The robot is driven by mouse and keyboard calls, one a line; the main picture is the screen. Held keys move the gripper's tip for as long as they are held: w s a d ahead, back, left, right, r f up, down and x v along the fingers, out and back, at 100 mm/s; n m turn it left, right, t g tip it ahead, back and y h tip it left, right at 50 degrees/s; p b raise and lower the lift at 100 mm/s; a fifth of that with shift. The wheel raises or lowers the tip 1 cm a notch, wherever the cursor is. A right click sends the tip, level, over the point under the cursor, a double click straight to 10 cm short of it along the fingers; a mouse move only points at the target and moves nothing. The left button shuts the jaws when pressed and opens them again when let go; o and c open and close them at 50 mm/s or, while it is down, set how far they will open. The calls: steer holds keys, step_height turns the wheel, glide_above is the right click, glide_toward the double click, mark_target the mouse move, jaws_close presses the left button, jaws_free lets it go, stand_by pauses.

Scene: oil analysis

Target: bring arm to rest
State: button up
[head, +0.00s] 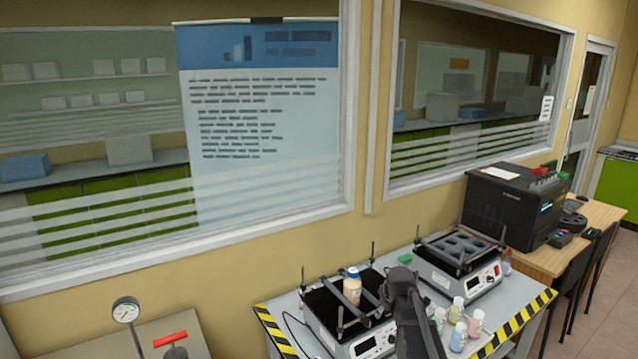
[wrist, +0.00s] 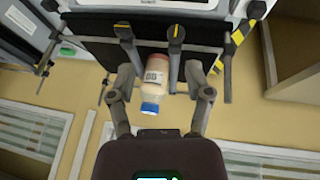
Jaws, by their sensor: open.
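An amber-and-white bottle (head: 352,287) with a blue cap stands upright between the bars of the left shaker's black platform (head: 322,306). In the wrist view the bottle (wrist: 155,82) appears upside down, with dark marks on its white label. My gripper (wrist: 160,74) is open, with one finger on each side of the bottle in that view. I cannot tell whether the fingers reach around it or only line up with it. In the head view my dark arm end (head: 402,290) is right of the bottle and covers part of the left shaker and bench.
A second shaker (head: 468,262) stands to the right. Several small capped vials (head: 458,310) stand in front of it. A green object (head: 404,259) lies between the shakers. A black machine (head: 512,205) sits on the wooden desk. A gauge (head: 126,311) is at lower left.

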steer(key=s+a+f+m+g+b, duration=0.1)
steer(key=s+f, duration=0.5)
steer(key=s, duration=0.6)
steer(key=s+a+f+m+g+b, duration=0.2)
steer(key=s+f+m+g+b, duration=0.2)
steer(key=s+b, duration=0.4)
steer(key=s+f+m, duration=0.1)
steer(key=s, duration=0.3)
steer(key=shift+s+f+m+h, duration=0.3)
steer(key=shift+s+f, duration=0.05)
stand_by(0.7)
steer(key=shift+o, duration=0.2)
